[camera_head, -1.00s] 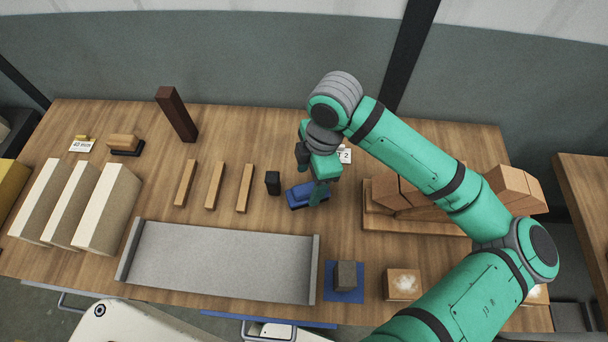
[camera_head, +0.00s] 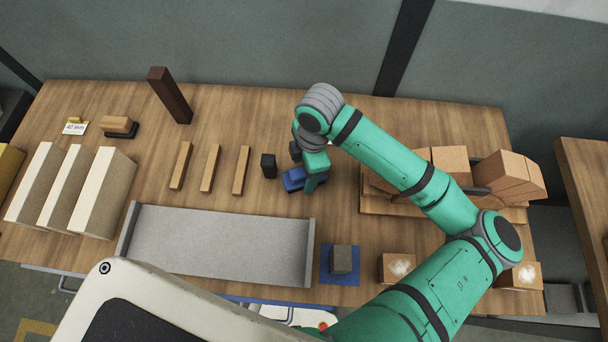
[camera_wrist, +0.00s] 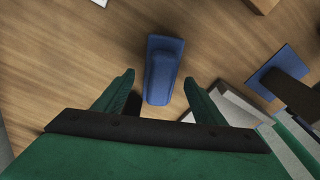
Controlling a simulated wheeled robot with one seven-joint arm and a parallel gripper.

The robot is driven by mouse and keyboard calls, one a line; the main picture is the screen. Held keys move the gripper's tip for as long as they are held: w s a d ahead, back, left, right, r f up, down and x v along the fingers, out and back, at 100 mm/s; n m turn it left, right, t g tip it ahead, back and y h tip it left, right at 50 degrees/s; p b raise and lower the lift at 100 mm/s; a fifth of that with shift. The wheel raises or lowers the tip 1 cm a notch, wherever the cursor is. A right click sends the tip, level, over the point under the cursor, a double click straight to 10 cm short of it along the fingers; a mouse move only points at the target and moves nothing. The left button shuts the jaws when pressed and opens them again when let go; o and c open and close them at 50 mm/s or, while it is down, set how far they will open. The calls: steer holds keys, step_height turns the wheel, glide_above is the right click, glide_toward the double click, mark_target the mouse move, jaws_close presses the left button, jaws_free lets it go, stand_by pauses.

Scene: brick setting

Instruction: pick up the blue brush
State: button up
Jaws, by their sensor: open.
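The blue brush (camera_head: 294,180) lies on the wooden table right of a small black block, partly hidden by my gripper in the head view. In the wrist view the blue brush (camera_wrist: 162,72) shows whole, with its long axis running toward my gripper. My gripper (camera_head: 314,188) is low over the table at the brush's right side. In the wrist view my gripper (camera_wrist: 160,85) is open, one finger on each side of the brush's near end. Nothing is held. I cannot tell whether the fingers touch the brush.
The small black block (camera_head: 268,165) stands close left of the brush. Several thin wooden strips (camera_head: 241,170) lie farther left. A grey tray (camera_head: 220,240) is in front. A grey cube sits on a blue mat (camera_head: 326,278). Brown bricks on a wooden stand (camera_head: 372,202) are at right.

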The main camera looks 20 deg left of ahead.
steer(key=shift+d+f, duration=0.1)
steer(key=shift+f, duration=0.75)
steer(key=shift+w+d+f, duration=0.1)
steer(key=c, duration=1.3)
steer(key=shift+c, duration=0.2)
